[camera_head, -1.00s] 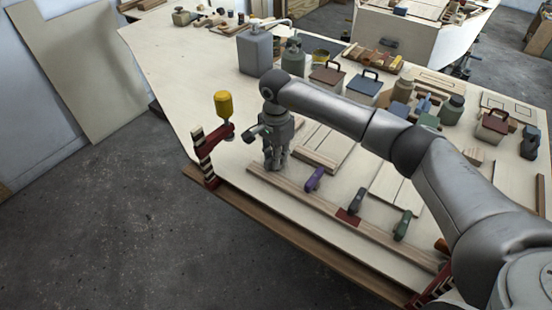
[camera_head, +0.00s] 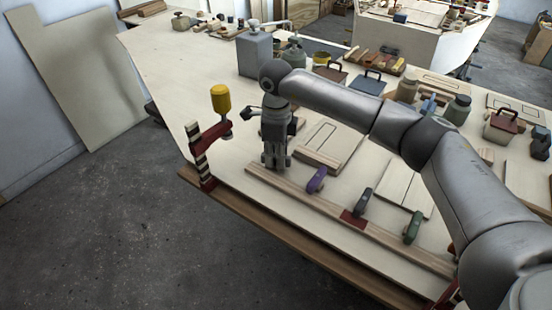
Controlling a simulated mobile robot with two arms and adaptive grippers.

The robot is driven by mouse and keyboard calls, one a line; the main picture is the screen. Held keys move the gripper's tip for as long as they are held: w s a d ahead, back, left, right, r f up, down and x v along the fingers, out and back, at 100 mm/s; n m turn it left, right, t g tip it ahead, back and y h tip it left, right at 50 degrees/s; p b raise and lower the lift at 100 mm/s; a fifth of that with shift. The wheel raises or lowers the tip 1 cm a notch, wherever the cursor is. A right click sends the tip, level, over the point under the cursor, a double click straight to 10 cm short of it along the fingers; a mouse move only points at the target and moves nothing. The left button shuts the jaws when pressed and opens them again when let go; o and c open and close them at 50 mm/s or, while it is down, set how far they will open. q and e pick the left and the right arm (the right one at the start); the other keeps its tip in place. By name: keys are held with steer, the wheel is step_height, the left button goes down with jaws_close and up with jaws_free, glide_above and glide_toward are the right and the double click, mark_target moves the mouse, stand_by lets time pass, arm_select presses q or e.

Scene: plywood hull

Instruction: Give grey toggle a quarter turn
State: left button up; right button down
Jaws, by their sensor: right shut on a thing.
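My right gripper (camera_head: 276,166) points straight down at the left end of the wooden rail (camera_head: 300,192) along the bench's front edge. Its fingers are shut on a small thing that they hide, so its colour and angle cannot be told. To the right along the rail stand a purple toggle (camera_head: 317,180), a dark grey toggle (camera_head: 362,202) and a green toggle (camera_head: 412,227). The dark grey one is apart from the gripper, with a red plate (camera_head: 352,218) in front of it. My left gripper is not in view.
A red clamp with a yellow handle (camera_head: 220,98) stands at the bench's left corner, close to the gripper. Behind are a grey canister (camera_head: 254,55), several boxes, and jars. Flat wooden panels (camera_head: 328,147) lie behind the rail. Open floor lies in front.

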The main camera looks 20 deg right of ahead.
steer(key=shift+m+b, duration=0.55)
steer(key=shift+m, duration=1.35)
steer(key=c, duration=1.4)
jaws_free()
step_height(320, 180, up, 12)
steer(key=shift+r, duration=0.1)
